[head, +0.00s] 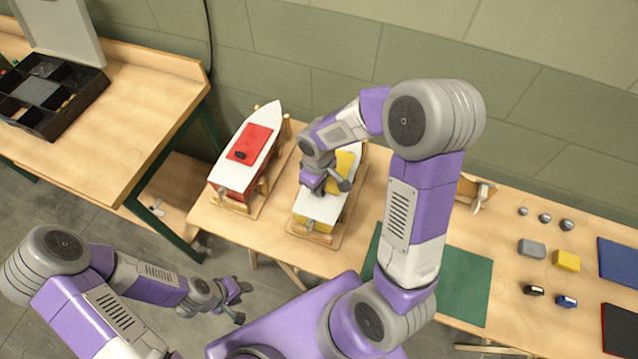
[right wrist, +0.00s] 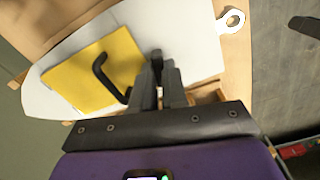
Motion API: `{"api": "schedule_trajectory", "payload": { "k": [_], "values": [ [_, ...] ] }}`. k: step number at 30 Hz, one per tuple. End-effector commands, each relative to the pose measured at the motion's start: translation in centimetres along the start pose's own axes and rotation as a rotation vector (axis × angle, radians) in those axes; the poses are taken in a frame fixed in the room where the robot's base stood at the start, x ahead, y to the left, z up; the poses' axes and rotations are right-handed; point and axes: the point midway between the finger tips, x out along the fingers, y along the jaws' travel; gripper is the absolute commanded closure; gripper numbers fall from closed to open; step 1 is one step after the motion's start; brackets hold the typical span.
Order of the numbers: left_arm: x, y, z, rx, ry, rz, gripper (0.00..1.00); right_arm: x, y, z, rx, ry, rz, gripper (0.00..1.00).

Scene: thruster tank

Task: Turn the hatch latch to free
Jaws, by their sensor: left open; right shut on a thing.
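The boat with the yellow hatch (head: 346,163) has a white deck (head: 318,208) and stands on a wooden cradle. My right gripper (head: 328,186) is over its deck. In the right wrist view a curved black handle (right wrist: 108,78) sits on the yellow hatch (right wrist: 85,75). The right gripper's fingers (right wrist: 159,72) are shut on a small dark part, apparently the hatch latch, at the hatch's edge. The fingers hide most of it, so its turn angle cannot be told. My left gripper (head: 234,298) is open and empty, low in front of the table.
A boat with a red hatch (head: 250,143) stands to the left on its own cradle. A green mat (head: 463,285), grey and yellow blocks (head: 566,260) and several small balls lie to the right. A black organizer (head: 50,95) is on the left table.

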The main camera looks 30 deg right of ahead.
Motion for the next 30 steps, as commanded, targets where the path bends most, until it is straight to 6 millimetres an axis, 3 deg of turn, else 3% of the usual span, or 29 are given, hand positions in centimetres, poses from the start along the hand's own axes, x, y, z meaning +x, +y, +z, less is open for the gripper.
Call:
{"api": "schedule_trajectory", "payload": {
  "k": [12, 30],
  "values": [
    [-0.39, 0.15, 0.02, 0.000, 0.000, 0.000, 0.57, -0.09, -0.24, -0.06, -0.225, 0.003, 0.002, 1.00],
    [-0.44, 0.16, 0.02, 0.000, 0.000, 0.000, 0.57, -0.07, -0.31, -0.07, -0.270, 0.004, 0.002, 1.00]
  ]
}}
